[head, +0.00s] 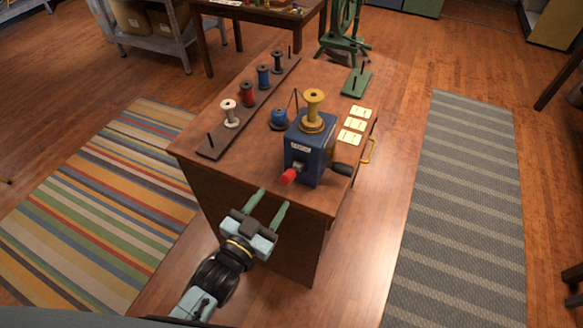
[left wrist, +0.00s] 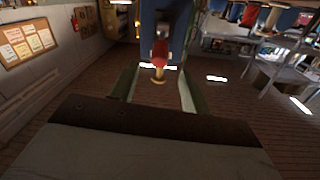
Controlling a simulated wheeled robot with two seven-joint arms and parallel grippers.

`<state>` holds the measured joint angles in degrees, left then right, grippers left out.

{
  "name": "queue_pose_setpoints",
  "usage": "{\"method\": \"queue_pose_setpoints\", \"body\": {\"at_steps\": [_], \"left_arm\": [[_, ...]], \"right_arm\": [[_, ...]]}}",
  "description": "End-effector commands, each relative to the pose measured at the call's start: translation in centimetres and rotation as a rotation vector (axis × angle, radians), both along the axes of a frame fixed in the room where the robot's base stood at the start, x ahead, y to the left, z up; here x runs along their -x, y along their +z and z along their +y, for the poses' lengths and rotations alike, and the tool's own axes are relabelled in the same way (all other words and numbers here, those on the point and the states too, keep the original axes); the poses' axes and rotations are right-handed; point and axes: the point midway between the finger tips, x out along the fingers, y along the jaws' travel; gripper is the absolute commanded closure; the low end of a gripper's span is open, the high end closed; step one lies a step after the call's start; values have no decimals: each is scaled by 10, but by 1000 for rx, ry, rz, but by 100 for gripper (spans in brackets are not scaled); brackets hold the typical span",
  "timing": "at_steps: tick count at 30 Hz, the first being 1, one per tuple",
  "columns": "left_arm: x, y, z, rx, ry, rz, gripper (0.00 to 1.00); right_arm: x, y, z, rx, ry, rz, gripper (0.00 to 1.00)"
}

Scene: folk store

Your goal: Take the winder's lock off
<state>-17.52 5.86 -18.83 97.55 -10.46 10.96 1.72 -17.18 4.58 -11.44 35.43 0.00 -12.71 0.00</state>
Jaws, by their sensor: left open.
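The winder (head: 303,160) is a blue box near the front right corner of the wooden table, with a yellow spool (head: 314,105) upright on top. A red piece (head: 288,176), which looks like the lock, sticks out from its front face. My left gripper (head: 273,198) is open and empty at the table's front edge, its green fingers pointing toward the red piece but apart from it. In the left wrist view the red piece (left wrist: 161,56) shows ahead between the fingers (left wrist: 156,90), below the blue winder (left wrist: 162,20). My right gripper is not in view.
A dark rack (head: 212,150) with several thread spools runs along the table's left side. A blue spool (head: 279,118) stands beside the winder. Pale cards (head: 353,124) and a green stand (head: 357,82) lie to the right and behind.

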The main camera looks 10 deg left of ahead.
Motion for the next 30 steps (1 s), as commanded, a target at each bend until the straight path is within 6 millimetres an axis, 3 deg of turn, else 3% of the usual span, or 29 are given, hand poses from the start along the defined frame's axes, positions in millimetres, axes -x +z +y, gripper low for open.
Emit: {"method": "queue_pose_setpoints", "body": {"at_steps": [9,15,28,30], "left_arm": [[-65,1,-25,2,1,-3,53],[-89,0,-35,1,1,-2,53],[-98,1,-39,1,1,-1,53],[-98,1,-39,1,1,-1,62]], "right_arm": [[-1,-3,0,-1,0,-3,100],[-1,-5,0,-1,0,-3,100],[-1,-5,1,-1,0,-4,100],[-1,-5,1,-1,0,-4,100]]}}
